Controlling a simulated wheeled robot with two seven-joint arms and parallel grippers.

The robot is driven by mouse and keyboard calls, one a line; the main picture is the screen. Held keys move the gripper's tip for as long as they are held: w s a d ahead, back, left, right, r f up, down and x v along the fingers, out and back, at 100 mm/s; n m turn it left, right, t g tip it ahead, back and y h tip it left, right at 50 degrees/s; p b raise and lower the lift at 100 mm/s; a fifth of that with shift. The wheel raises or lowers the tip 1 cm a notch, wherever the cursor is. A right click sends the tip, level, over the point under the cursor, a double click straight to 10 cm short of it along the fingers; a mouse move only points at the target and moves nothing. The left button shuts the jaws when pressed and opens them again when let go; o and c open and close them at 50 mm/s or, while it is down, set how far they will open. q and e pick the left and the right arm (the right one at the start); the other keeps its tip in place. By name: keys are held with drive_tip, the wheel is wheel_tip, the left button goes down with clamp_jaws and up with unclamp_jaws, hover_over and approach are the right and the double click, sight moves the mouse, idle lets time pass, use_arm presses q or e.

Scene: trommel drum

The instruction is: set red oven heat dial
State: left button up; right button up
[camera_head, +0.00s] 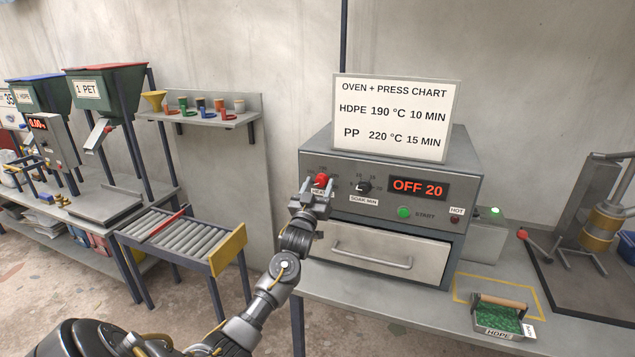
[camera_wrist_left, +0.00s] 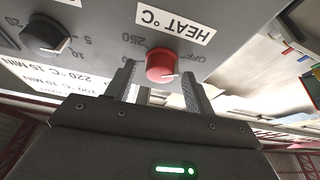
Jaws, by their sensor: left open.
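The red heat dial (camera_head: 321,180) is on the left of the oven's (camera_head: 380,205) front panel. In the left wrist view the red dial (camera_wrist_left: 160,65) sits under a "HEAT °C" label, with a white pointer mark. My left gripper (camera_head: 314,195) is at the dial. In the left wrist view its two fingers (camera_wrist_left: 160,85) stand on either side of the dial, open, with a gap showing at each side. The oven display (camera_head: 418,188) reads "OFF 20". My right gripper is in neither view.
A black soak dial (camera_head: 364,187) is right of the red dial, and a green start button (camera_head: 403,212) lies below the display. A chart (camera_head: 395,117) stands on the oven. A tray of green HDPE flakes (camera_head: 499,317) is on the bench at right. A roller conveyor (camera_head: 180,236) stands left.

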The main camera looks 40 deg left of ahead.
use_arm(q)
drive_tip(key=shift+w+r, duration=0.1)
drive_tip(key=shift+w, duration=0.2)
drive_tip(key=shift+a, duration=0.1)
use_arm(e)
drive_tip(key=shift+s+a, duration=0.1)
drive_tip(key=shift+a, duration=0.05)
use_arm(q)
drive_tip(key=shift+s, duration=0.1)
drive_tip(key=c, duration=0.9)
drive_tip(key=shift+s+a, duration=0.1)
drive_tip(key=shift+a, duration=0.1)
drive_tip(key=shift+c, duration=0.4)
drive_tip(key=shift+d, duration=0.25)
drive_tip(key=shift+a+m, duration=0.1)
drive_tip(key=shift+m, duration=0.3)
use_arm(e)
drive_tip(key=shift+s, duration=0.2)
